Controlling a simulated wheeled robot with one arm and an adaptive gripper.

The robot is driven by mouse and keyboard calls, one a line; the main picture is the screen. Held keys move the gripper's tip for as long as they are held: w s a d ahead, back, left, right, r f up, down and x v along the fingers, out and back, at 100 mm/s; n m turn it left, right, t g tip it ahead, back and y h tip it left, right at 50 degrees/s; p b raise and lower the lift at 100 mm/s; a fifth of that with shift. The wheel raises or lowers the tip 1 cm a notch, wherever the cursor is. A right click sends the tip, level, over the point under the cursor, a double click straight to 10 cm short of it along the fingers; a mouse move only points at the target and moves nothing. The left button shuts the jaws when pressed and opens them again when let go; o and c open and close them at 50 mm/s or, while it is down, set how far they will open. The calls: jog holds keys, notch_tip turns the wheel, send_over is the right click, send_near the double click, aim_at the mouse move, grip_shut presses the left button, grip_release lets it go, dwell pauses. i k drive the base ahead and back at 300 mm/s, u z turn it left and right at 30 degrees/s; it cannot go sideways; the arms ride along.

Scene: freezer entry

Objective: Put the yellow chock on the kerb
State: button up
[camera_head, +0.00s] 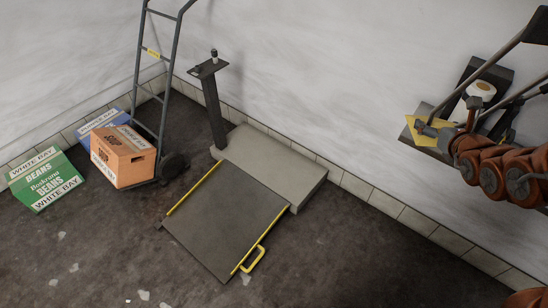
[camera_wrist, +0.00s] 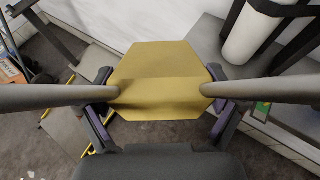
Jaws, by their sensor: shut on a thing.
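The yellow chock (camera_wrist: 158,62) is a wedge-like block with a bent top face, held between the two fingers of my gripper (camera_wrist: 160,92) in the wrist view. In the head view my gripper (camera_head: 433,127) is at the upper right, shut on the chock (camera_head: 416,119), beside a wall shelf. Whether the chock touches the shelf is unclear. The kerb, seemingly the low concrete block (camera_head: 300,172) against the wall, is left of and below my gripper. Its top is bare. It also shows at the left in the wrist view (camera_wrist: 97,60).
A grey ramp (camera_head: 225,220) with yellow side rails leans on the kerb. A hand truck (camera_head: 170,75) and several boxes, including an orange crate (camera_head: 138,165), stand left. The shelf holds a white roll (camera_head: 482,91).

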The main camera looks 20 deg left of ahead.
aim_at(300, 169)
jog(key=u, duration=0.75)
jog(key=i, duration=1.45)
jog(key=u, duration=0.55)
